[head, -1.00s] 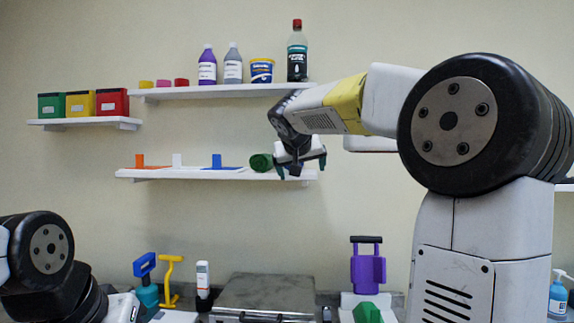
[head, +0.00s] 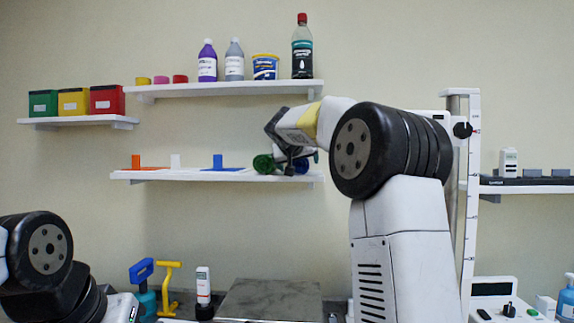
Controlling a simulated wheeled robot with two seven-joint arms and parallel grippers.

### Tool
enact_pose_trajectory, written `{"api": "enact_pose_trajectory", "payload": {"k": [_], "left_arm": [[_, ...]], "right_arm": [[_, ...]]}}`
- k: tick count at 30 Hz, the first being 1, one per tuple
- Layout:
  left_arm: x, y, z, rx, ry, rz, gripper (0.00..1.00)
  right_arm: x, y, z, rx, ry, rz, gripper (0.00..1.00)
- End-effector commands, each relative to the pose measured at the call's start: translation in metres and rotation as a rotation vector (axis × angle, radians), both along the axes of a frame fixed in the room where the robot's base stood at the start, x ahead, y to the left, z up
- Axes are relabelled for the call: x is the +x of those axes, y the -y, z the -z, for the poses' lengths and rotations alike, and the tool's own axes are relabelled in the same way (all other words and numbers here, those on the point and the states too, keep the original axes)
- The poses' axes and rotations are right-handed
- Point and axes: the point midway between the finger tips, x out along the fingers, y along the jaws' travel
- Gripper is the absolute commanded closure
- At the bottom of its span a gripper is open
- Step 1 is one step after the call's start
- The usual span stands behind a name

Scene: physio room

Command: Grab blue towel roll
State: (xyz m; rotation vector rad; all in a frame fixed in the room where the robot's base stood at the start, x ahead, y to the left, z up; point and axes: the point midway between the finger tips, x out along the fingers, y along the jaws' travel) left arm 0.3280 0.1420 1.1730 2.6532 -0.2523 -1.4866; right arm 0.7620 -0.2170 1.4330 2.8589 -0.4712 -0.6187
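The blue towel roll (head: 302,166) lies at the right end of the middle shelf (head: 210,177), partly hidden by my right gripper. A green roll (head: 263,163) lies just left of it. My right gripper (head: 297,163) is at the shelf in front of the blue roll, its fingers apart, one near each side of it. I cannot tell whether a finger touches it. My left arm shows at the lower left, but its gripper fingers are not in view.
The upper shelf (head: 215,90) holds bottles, a blue-and-yellow tub (head: 265,67) and small colored rolls. Bins stand on the left shelf (head: 75,122). Orange, white and blue stands share the middle shelf. A white measuring post (head: 471,200) stands at the right.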

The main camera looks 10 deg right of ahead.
Motion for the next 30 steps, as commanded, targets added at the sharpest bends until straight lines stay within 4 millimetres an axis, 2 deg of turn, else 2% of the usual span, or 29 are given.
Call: {"api": "enact_pose_trajectory", "payload": {"k": [2, 3, 13, 23, 26, 30], "left_arm": [[0.0, 0.0, 0.0, 0.0, 0.0, 0.0, 0.64], [0.0, 0.0, 0.0, 0.0, 0.0, 0.0, 0.64], [0.0, 0.0, 0.0, 0.0, 0.0, 0.0, 0.64], [0.0, 0.0, 0.0, 0.0, 0.0, 0.0, 0.64], [0.0, 0.0, 0.0, 0.0, 0.0, 0.0, 0.64], [0.0, 0.0, 0.0, 0.0, 0.0, 0.0, 0.64]], "right_arm": [[-0.001, 0.0, 0.0, 0.0, 0.0, 0.0, 0.08], [-0.001, 0.0, 0.0, 0.0, 0.0, 0.0, 0.12], [-0.001, 0.0, 0.0, 0.0, 0.0, 0.0, 0.77], [-0.001, 0.0, -0.005, 0.0, 0.001, 0.001, 0.78], [0.0, 0.0, -0.014, 0.001, 0.003, 0.002, 0.78], [0.0, 0.001, -0.037, 0.002, 0.006, 0.003, 0.78]]}}
